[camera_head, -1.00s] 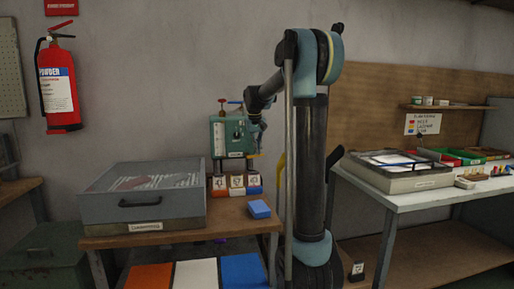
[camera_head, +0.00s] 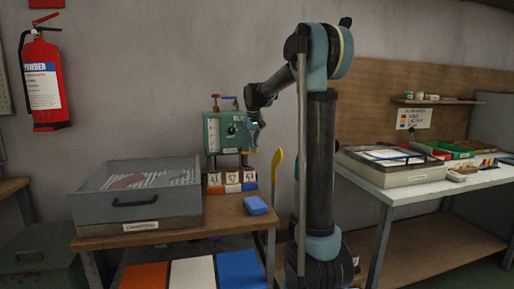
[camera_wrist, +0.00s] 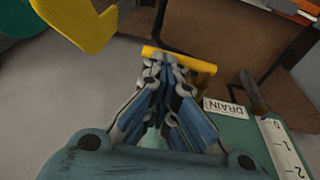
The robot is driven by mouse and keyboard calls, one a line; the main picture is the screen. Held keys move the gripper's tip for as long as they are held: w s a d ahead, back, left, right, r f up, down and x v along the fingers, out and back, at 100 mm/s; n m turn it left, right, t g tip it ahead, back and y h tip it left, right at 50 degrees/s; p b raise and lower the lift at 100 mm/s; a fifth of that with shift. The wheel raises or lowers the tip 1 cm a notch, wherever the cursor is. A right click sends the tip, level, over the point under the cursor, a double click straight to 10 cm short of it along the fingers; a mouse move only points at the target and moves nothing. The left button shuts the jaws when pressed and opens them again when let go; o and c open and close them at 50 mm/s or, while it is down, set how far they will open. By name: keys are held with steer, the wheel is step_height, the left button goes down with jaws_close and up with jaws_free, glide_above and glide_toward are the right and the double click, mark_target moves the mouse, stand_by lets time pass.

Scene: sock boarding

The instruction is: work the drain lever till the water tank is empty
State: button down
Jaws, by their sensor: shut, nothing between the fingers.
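A yellow bar (camera_wrist: 201,66), apparently the drain lever, crosses just beyond my fingertips in the wrist view. My gripper (camera_wrist: 165,62) is shut and empty, its tips over or against the bar; contact cannot be told. In the head view my gripper (camera_head: 253,138) points down at the tank's right side.
A white workbench (camera_head: 400,195) with trays is at right.

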steer(key=shift+s+d+f, duration=0.1)
steer(key=shift+s+f, duration=0.05)
steer(key=w+v, duration=0.1)
steer(key=v, duration=1.3)
steer(key=s+d+f, duration=0.4)
steer(key=s+d, duration=0.1)
steer(key=s, duration=0.5)
steer(key=s+d+f+m, duration=0.1)
steer(key=s+d+f, duration=0.2)
steer(key=s+f, duration=1.1)
steer(key=s+d+f, duration=0.3)
steer(key=s+f, duration=1.2)
steer(key=s, duration=0.3)
steer(key=shift+s+d+f+m, duration=0.15)
steer(key=shift+s+f+m, duration=0.1)
steer(key=shift+m, duration=0.15)
steer(key=shift+w+f, duration=0.2)
steer(key=shift+w, duration=0.3)
